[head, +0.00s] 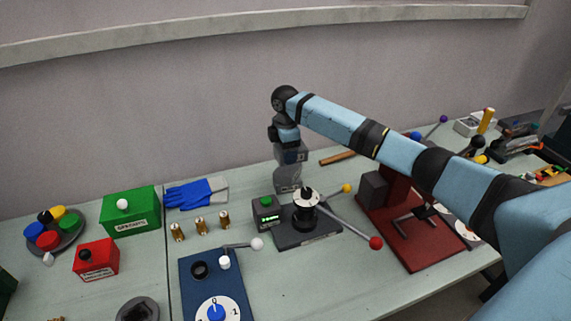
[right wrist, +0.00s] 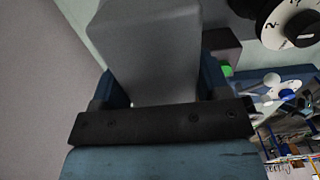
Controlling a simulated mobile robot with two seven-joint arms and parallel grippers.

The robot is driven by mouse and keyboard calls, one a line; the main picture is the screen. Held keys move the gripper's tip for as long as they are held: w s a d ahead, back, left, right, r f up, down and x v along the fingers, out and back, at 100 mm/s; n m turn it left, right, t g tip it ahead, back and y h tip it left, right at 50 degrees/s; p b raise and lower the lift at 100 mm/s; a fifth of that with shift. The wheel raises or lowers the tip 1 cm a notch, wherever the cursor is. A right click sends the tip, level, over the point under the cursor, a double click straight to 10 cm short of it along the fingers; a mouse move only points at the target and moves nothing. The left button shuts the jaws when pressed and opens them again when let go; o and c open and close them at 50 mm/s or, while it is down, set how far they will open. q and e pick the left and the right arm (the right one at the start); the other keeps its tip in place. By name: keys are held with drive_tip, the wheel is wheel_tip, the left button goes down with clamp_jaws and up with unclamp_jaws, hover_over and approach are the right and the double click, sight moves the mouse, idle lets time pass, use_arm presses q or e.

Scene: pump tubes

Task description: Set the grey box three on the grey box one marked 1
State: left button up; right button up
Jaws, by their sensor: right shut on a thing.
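My right gripper (head: 289,158) reaches down behind the black pump device, near the back of the table. It is shut on a plain grey box (head: 288,182), which hangs or stands upright below it; I cannot tell whether its bottom touches the table. In the right wrist view the grey box (right wrist: 155,45) fills the space between the two blue fingers (right wrist: 158,90). No number shows on its visible faces. I cannot make out a separate grey box marked 1. My left gripper is not in view.
A dark box with a green button (head: 266,213) and a black device with rods (head: 306,215) stand just in front. Gloves (head: 197,193), brass fittings (head: 200,226) and a green box (head: 130,212) lie left. A red stand (head: 415,240) is right. The wall is close behind.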

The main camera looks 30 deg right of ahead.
sight(286, 174)
drive_tip(key=shift+f, duration=2.8)
drive_tip(key=o, duration=1)
drive_tip(key=shift+f, duration=0.15)
wheel_tip(286, 174, up, 12)
drive_tip(key=shift+r+b, duration=0.2)
drive_tip(key=shift+b, duration=0.15)
